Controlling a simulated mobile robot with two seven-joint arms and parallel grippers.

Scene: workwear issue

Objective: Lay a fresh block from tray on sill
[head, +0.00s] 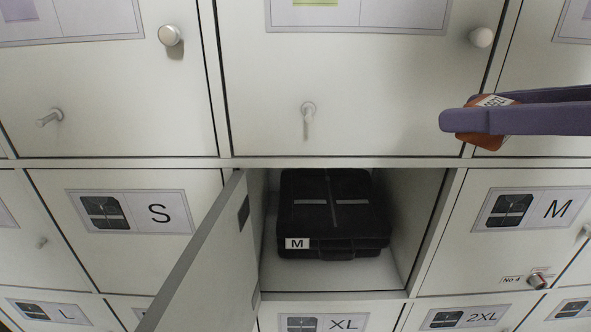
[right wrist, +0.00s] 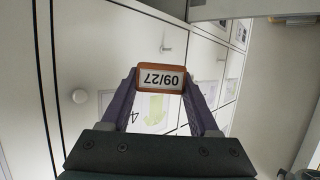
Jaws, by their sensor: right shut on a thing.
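My right gripper (head: 464,115) is in the head view at the right, in front of the upper locker doors. It is shut on an orange block (head: 484,141) with a white label. In the right wrist view, the block (right wrist: 160,78) sits between the purple fingertips (right wrist: 160,88), its label reading 09/27 upside down. The block is in the air, apart from the lockers. The open compartment's sill (head: 335,289) is below and left of the gripper. I cannot make out the tray for sure. My left gripper is not in view.
A folded black garment (head: 333,220) tagged M lies in the open compartment. Its door (head: 200,260) swings out to the left. A pale ledge (right wrist: 230,9) crosses the top of the wrist view.

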